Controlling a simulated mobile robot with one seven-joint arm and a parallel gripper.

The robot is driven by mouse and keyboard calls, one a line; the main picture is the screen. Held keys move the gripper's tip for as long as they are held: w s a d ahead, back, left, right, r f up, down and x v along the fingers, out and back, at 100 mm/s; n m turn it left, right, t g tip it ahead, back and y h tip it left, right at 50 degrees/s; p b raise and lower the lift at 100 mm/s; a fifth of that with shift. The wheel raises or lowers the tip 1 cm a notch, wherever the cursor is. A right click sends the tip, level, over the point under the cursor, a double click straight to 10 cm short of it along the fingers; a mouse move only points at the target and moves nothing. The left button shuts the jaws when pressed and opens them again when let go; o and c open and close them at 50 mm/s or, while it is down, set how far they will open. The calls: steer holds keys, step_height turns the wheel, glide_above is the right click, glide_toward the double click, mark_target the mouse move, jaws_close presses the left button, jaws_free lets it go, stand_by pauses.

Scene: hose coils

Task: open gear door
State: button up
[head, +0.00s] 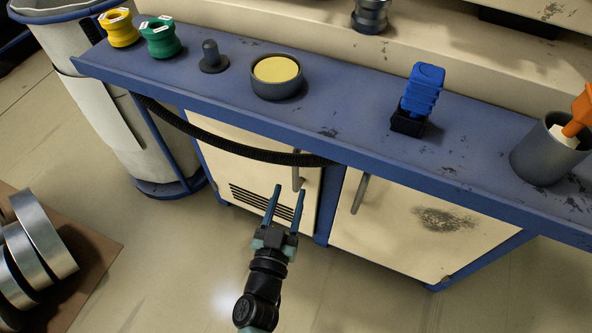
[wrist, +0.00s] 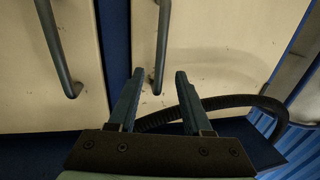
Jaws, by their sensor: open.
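The blue cabinet has two cream doors. The left door (head: 235,160) has a vent and a grey bar handle (head: 297,172) near its right edge. The right door (head: 405,235) has a slanted grey handle (head: 360,194) near its left edge. Both doors look shut, and no gear mark shows to tell which is the gear door. My gripper (head: 290,190) is open and empty in front of the left door, just below its handle. In the wrist view that handle (wrist: 162,45) lines up with the gap between my fingers (wrist: 160,71); contact cannot be told.
A black hose (head: 225,145) droops across the top of the left door. The blue worktop (head: 335,105) carries spools, a round tin and a grey cup. A white bin (head: 150,130) stands at the left. Metal rings (head: 42,240) lie on a brown board. Floor before the right door is clear.

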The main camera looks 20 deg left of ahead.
mark_target(295, 174)
steer(key=w, duration=0.2)
steer(key=w+b, duration=0.1)
steer(key=w, duration=0.1)
steer(key=w+a, duration=0.1)
steer(key=w, duration=0.2)
steer(key=shift+a, duration=0.1)
steer(key=shift+c, duration=0.2)
jaws_close()
stand_by(1.1)
